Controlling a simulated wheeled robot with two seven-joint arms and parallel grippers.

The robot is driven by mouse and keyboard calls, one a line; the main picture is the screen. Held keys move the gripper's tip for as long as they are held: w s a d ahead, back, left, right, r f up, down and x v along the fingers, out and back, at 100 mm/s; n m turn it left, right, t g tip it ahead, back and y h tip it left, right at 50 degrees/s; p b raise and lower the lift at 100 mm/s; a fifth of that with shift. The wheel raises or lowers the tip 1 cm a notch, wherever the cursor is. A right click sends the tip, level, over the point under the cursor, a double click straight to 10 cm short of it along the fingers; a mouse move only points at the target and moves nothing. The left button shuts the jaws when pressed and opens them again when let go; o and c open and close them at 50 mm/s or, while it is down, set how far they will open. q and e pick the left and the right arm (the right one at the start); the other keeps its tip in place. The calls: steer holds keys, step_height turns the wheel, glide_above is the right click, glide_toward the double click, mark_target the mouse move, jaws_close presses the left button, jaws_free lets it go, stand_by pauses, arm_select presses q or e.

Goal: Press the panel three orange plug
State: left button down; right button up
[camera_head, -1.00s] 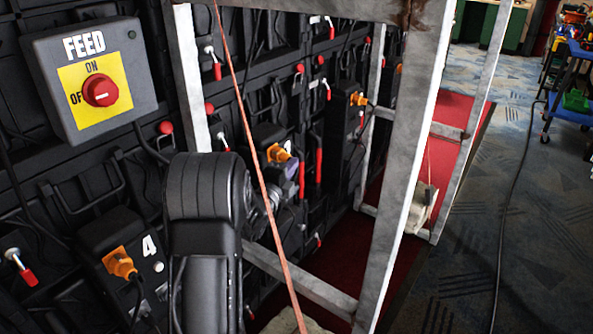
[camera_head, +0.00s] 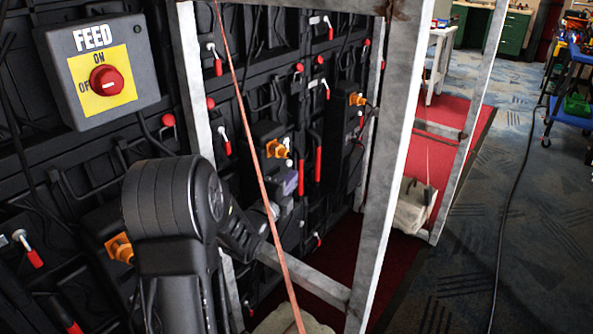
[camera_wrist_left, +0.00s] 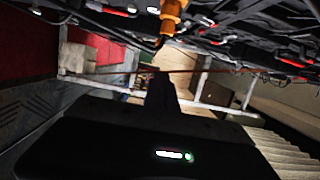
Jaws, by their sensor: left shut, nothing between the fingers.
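An orange plug (camera_head: 275,149) sits on a black box on the wall, behind the orange cord and the metal frame; I read no number on this box. The left wrist view shows an orange plug (camera_wrist_left: 172,14) at its top edge. My left gripper (camera_head: 287,183) is shut and empty, just below the plug in the head view and apart from it. Its fingers also show in the wrist view (camera_wrist_left: 160,92). My left arm covers part of the lower-left box. My right gripper is out of view.
A metal frame post (camera_head: 387,165) stands right of the arm, with a lower rail (camera_head: 310,281). An orange cord (camera_head: 257,165) runs slanting across. Other orange plugs are lower left (camera_head: 119,248) and farther back (camera_head: 357,99). A FEED switch box (camera_head: 105,75) is upper left.

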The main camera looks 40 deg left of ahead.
arm_select(q)
steer(key=v, duration=0.2)
steer(key=shift+s, duration=0.3)
stand_by(0.3)
